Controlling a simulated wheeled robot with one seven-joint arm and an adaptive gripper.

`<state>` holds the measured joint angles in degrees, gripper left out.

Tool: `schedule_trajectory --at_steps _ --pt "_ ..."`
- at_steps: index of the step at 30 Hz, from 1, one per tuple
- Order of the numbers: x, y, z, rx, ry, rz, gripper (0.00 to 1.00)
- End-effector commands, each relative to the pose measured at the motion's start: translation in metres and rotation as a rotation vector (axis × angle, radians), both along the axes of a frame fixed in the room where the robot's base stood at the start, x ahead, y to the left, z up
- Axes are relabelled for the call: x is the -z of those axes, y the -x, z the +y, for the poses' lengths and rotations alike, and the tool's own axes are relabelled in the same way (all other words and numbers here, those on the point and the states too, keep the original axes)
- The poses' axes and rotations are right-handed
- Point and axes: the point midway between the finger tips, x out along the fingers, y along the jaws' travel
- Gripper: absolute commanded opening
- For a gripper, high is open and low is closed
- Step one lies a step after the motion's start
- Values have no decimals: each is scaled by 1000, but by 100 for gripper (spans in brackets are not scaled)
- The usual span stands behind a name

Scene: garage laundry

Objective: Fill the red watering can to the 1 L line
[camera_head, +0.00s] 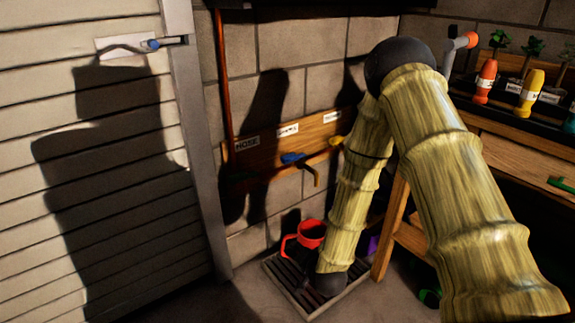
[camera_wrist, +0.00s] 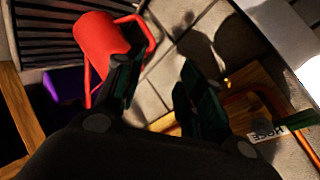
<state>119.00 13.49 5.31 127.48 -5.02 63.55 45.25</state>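The red watering can (camera_head: 311,233) stands on a slatted drain grate (camera_head: 286,287) by the wall, with a red loop on its left side. My arm hides part of it. In the wrist view the can (camera_wrist: 98,38) is at upper left, beside the left finger. My gripper (camera_wrist: 160,78) is open, with only wall blocks between its fingers. In the head view its fingers are hidden behind my arm. A tap with a blue handle (camera_head: 292,158) and brass spout (camera_head: 314,177) is on a wooden board above the can. The 1 L line and water level are not visible.
A wooden bench (camera_head: 525,150) with orange and yellow bottles is at right. A purple object (camera_wrist: 66,86) lies near the grate. A slatted door (camera_head: 80,200) is at left.

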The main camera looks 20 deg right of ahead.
Motion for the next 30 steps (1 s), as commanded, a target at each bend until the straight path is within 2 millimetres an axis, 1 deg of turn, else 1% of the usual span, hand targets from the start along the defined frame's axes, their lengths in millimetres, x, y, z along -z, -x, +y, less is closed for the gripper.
schedule_trajectory --at_steps 1,2,3,5,6,9,12,15,20,30 --pt "-29 -34 -6 57 -76 -102 38" --pt "-48 -50 -9 87 -124 -156 38" --pt "-72 -69 -13 123 -187 -224 38" --pt "-106 -92 -19 164 -274 -317 38" --pt "-126 -105 -23 186 -326 -370 38" --pt "-167 -126 -32 221 -433 -474 38" --pt "-193 -137 -36 238 -498 -534 38" --pt "-203 -144 -38 244 -528 -560 38" --pt "-203 -158 -38 242 -530 -564 38" --pt "-201 -211 -40 243 -527 -563 38"
